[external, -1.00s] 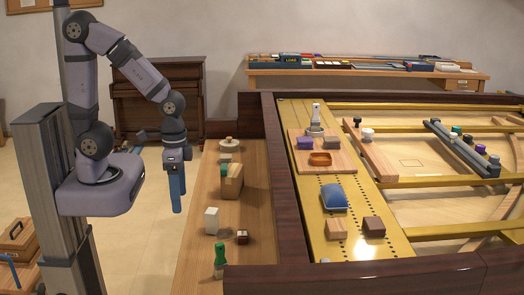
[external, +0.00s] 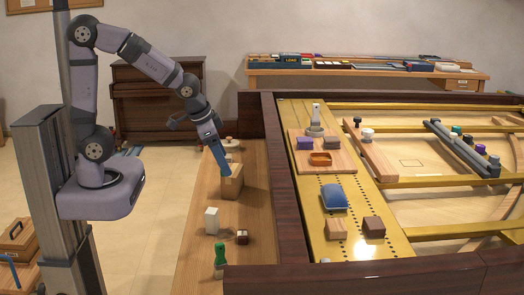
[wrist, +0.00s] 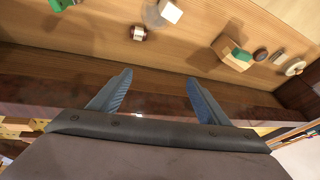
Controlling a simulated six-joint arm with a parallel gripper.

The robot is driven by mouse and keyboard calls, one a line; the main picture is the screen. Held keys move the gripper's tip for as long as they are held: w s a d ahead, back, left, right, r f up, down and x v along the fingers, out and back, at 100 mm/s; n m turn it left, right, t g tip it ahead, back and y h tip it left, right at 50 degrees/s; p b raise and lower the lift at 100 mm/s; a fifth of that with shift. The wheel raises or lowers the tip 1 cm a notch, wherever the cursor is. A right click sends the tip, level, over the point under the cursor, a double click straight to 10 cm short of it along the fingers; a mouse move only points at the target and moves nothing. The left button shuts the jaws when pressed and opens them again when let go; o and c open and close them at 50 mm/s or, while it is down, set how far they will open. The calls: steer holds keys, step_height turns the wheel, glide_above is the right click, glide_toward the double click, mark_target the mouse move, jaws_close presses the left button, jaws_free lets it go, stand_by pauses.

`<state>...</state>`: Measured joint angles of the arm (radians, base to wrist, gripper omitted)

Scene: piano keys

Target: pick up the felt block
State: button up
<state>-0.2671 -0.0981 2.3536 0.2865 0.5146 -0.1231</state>
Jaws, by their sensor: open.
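A tan wooden block with a green patch (external: 232,188) stands on the narrow wooden bench; I cannot tell for certain whether it is the felt block. It also shows in the wrist view (wrist: 226,49), right of centre. My gripper (external: 225,174) appears over this block in the external view and hides part of its top. In the wrist view my gripper (wrist: 160,77) is open, with nothing between its blue fingers. The block lies beyond the right finger, apart from it.
A pale disc (wrist: 294,67) lies past the wooden block. A dark raised rim (external: 285,190) borders the bench on the right.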

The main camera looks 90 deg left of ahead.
steer(key=w+a+r+t+y+b, duration=0.1)
steer(key=w+a+t, duration=0.25)
steer(key=a, duration=0.65)
steer(key=w+a+r+t+y+b, duration=0.1)
steer(key=w+a+t+y, duration=0.1)
steer(key=w+a, duration=0.5)
steer(key=m+t+h+b, duration=0.1)
steer(key=t+h+b, duration=0.15)
steer(key=t, duration=0.35)
glide_above(234, 173)
steer(key=a, duration=0.1)
steer(key=s+f+t+h, duration=0.1)
steer(key=s+f+h, duration=0.2)
steer(key=s, duration=0.5)
step_height(234, 173, down, 15)
steer(key=m, duration=0.1)
steer(key=shift+w+d+f+p, duration=0.1)
steer(key=shift+w+d+p, duration=0.2)
steer(key=shift+w, duration=0.85)
steer(key=shift+w+d+f+p, duration=0.15)
steer(key=shift+w+p, duration=0.2)
steer(key=shift+w, duration=0.75)
steer(key=shift+w+d+f+p, duration=0.1)
steer(key=shift+w+d+p, duration=0.2)
steer(key=shift+w, duration=0.85)
steer(key=shift+w+a+f, duration=0.2)
steer(key=shift+w, duration=0.5)
